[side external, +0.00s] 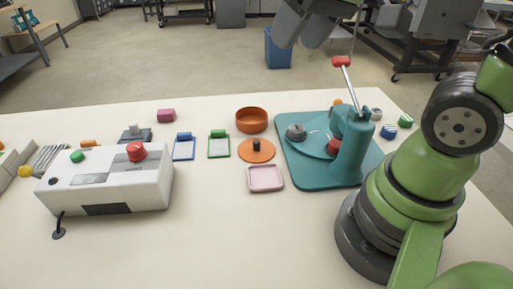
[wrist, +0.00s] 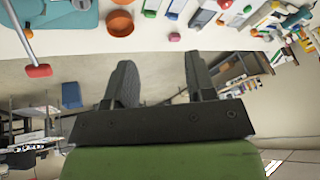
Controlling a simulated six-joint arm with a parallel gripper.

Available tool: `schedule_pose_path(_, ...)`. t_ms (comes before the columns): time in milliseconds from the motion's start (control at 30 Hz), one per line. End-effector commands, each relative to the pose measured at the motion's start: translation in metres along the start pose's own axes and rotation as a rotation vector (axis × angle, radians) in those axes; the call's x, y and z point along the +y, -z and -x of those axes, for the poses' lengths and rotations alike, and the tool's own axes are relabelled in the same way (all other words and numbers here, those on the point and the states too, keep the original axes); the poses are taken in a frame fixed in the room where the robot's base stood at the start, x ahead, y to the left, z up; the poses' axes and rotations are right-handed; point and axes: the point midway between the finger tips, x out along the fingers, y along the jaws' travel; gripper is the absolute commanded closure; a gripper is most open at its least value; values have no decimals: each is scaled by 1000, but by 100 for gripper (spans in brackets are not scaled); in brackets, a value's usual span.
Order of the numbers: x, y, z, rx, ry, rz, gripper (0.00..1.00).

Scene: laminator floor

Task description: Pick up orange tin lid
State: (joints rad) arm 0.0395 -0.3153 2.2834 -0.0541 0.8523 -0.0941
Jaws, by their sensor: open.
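The orange tin lid (side external: 257,151) is a flat orange disc with a dark knob. It lies on the table just in front of the open round orange tin (side external: 251,120). My gripper (side external: 302,38) is at the top of the side view, raised above and beyond the table's far edge, well apart from the lid. In the wrist view my gripper (wrist: 158,75) has its two dark fingers spread with nothing between them. The orange tin (wrist: 120,23) shows near the top there, and an orange bit at the top edge may be the lid.
A teal press (side external: 350,150) with a red-knobbed lever stands right of the lid. A pink tray (side external: 265,178) lies in front of it. Green (side external: 219,146) and blue (side external: 184,148) framed pieces lie to its left, then a white control box (side external: 110,180). The front table is clear.

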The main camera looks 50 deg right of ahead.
Motion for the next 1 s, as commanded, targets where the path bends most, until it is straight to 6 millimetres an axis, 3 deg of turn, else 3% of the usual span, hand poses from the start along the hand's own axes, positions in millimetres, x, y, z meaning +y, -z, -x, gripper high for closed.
schedule_pose_path(233,18,44,-78,-176,-96,103,50)
schedule_pose_path(367,34,53,-126,-269,-129,160,50)
schedule_pose_path(533,53,52,-183,-370,-151,224,50)
schedule_pose_path(633,62,48,-204,-408,-157,248,50)
schedule_pose_path(1000,75,30,-250,-440,-159,268,50)
